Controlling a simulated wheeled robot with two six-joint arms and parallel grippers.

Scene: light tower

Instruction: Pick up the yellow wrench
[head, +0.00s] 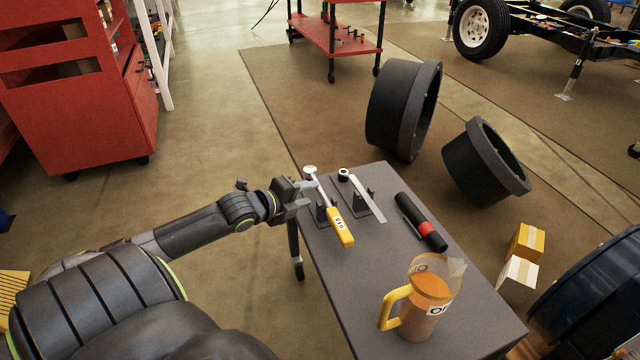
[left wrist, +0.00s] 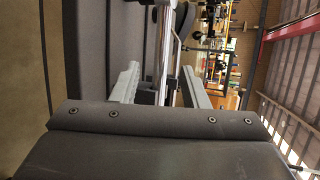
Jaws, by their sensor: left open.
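The yellow wrench (head: 341,228), with a yellow handle and a pale metal shaft, rests on a small dark stand on the grey table (head: 370,290). Its round head is at the table's far left corner. My left gripper (head: 309,193) is open at the table's left edge, beside the shaft. In the left wrist view a shiny metal shaft (left wrist: 165,45) runs between the two open fingers of my left gripper (left wrist: 160,88); I cannot tell whether they touch it. My right gripper is not in view.
A second tool (head: 366,197) with a pale shaft lies on another stand just right of the wrench. A black and red cylinder (head: 422,221) and an orange jug (head: 428,308) with a yellow handle are on the table. Black rims (head: 403,108) stand on the floor behind.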

